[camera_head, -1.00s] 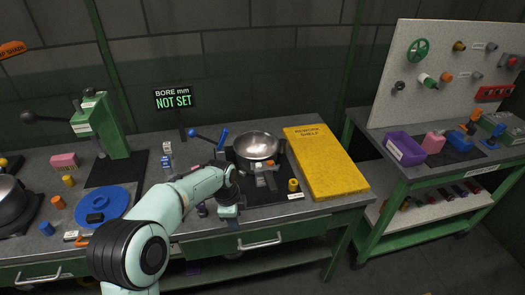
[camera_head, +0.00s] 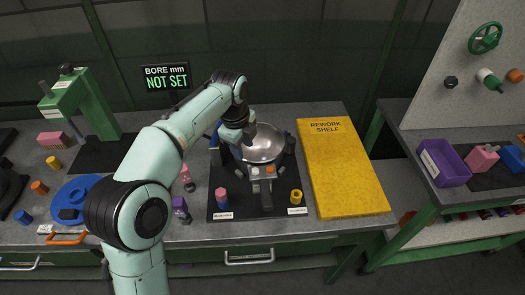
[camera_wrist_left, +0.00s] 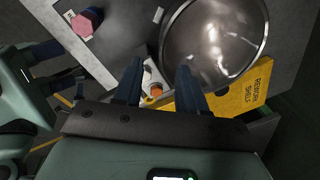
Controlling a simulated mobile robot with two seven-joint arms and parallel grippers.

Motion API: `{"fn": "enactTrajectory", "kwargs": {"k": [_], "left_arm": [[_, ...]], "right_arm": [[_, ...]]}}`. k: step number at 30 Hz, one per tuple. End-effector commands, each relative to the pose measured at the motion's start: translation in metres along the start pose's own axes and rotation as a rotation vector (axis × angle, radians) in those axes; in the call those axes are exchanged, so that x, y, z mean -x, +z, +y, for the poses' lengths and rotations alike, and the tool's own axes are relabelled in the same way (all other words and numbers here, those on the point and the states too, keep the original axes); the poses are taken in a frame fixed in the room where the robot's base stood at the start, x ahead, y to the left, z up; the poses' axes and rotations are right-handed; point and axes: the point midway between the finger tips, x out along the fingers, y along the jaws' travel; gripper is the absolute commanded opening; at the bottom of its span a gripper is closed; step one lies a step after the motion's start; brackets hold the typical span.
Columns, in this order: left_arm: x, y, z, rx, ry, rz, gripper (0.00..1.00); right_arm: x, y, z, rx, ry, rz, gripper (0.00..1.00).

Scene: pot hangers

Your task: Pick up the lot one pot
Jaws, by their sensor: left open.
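A shiny metal pot (camera_head: 265,146) sits in a dark fixture at the middle of the bench, with a small block of orange and white buttons in front of it. My left gripper (camera_head: 240,136) is above the pot's left side, and my arm hides part of that side. In the left wrist view, the pot (camera_wrist_left: 215,45) fills the upper right. The two dark fingers of the open gripper (camera_wrist_left: 158,78) are apart and nothing is held between them. No lot label can be read on the pot. My right gripper is not in view.
A yellow rework shelf (camera_head: 343,165) lies right of the pot. A pink-topped peg (camera_head: 221,198) and a yellow ring (camera_head: 296,197) stand on the dark mat. A green press (camera_head: 85,105) and blue disc (camera_head: 72,200) are at left. A purple bin (camera_head: 443,162) is on the right bench.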

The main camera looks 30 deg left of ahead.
Motion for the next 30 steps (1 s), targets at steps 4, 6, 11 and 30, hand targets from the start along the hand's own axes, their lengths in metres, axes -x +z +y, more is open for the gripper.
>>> {"fn": "enactTrajectory", "kwargs": {"k": [4,6,11,30], "left_arm": [[-0.03,0.0,0.001,0.001,0.004,0.0,0.41],[-0.038,0.0,0.0,0.001,0.002,0.0,0.41],[-0.047,0.0,-0.001,0.002,0.0,0.001,0.41],[-0.096,0.002,-0.004,0.002,-0.001,0.001,0.41]], "right_arm": [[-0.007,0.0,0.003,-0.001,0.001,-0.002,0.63],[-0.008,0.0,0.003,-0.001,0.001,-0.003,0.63],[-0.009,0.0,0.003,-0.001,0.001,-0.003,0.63],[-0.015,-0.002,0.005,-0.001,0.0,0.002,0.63]]}}
